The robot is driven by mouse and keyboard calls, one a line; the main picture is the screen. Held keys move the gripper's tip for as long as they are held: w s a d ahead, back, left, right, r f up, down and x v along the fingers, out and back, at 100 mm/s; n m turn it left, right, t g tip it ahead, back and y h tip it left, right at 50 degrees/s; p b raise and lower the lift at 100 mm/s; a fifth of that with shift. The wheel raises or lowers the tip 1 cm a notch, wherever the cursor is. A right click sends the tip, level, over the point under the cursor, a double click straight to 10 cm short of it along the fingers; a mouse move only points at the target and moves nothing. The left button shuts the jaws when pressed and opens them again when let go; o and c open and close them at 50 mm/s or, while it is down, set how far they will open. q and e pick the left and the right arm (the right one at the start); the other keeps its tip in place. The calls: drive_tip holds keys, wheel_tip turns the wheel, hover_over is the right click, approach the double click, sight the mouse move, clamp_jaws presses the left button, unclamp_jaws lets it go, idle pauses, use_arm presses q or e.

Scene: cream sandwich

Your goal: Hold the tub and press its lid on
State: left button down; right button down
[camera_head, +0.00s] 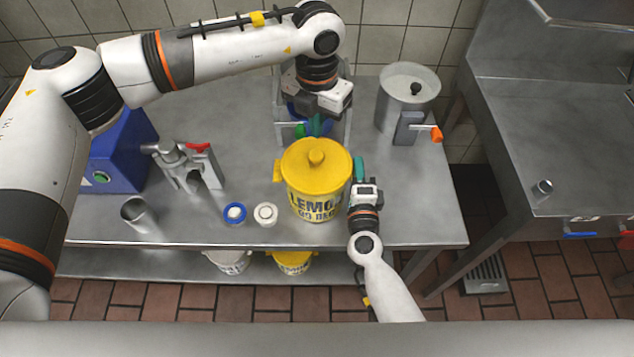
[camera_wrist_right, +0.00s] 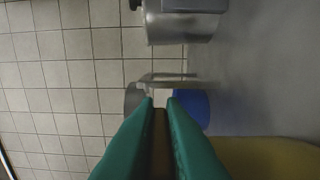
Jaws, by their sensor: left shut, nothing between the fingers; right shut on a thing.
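I cannot tell whether the lid is fully seated. My right gripper (camera_head: 360,170) is at the tub's right side, shut on what looks like the tub's side handle, which the fingers mostly hide. In the right wrist view a brownish strip shows between the green fingers (camera_wrist_right: 160,115). My left gripper (camera_head: 317,125) is shut and empty, pointing down just beyond the knob; its height above the lid is unclear.
Two small round containers (camera_head: 265,214) and a metal cup (camera_head: 139,214) stand left of the tub. A clamp-like metal device (camera_head: 190,165) and a blue box (camera_head: 120,150) are farther left. A steel pot (camera_head: 408,90) stands back right. A frame with something blue is behind my left gripper.

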use_arm(q)
drive_tip(key=shift+r, duration=0.5)
use_arm(e)
drive_tip(key=c, duration=1.5)
unclamp_jaws()
drive_tip(key=shift+o, duration=0.2)
